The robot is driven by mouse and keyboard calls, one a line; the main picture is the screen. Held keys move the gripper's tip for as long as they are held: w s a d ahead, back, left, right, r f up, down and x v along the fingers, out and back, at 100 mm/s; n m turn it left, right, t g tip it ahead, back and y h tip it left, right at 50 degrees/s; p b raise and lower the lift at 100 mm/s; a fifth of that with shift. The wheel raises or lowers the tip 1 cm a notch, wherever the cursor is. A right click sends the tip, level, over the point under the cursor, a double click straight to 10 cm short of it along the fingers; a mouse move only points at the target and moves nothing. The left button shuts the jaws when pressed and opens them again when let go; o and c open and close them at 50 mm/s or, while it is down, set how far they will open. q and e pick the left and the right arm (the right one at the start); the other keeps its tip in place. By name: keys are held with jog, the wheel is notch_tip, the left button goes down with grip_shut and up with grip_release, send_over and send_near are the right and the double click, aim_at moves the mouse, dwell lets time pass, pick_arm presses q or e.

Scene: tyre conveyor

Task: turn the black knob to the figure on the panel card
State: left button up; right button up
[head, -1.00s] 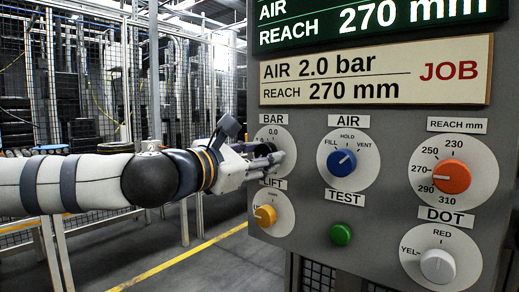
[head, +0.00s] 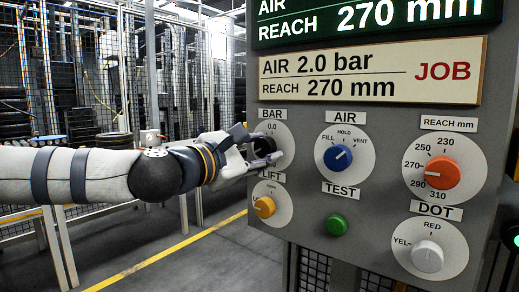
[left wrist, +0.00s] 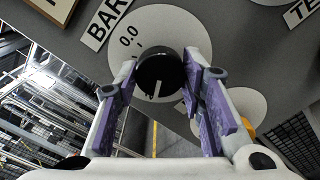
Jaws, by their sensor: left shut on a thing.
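The black knob (head: 266,148) sits on the white BAR dial (head: 284,139) at the left of the grey panel. My left gripper (head: 262,156) is shut on it, coming from the left. In the left wrist view the black knob (left wrist: 160,70) lies between the purple-padded fingers, with a white mark pointing down the picture. The 0.0 figure shows at the dial's upper left there; the other BAR figures are hidden by the gripper. The panel card (head: 370,75) reads AIR 2.0 bar, REACH 270 mm, JOB. My right gripper is not in view.
The yellow LIFT knob (head: 264,206) sits just below my gripper. To the right are the blue AIR knob (head: 338,158), green TEST button (head: 334,224), orange REACH knob (head: 443,172) and white DOT knob (head: 427,256). Mesh fencing stands behind my arm.

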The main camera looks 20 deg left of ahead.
pick_arm(q)
jog(key=o, duration=1.1)
jog(key=shift+o, duration=0.2)
jog(key=v, duration=1.2)
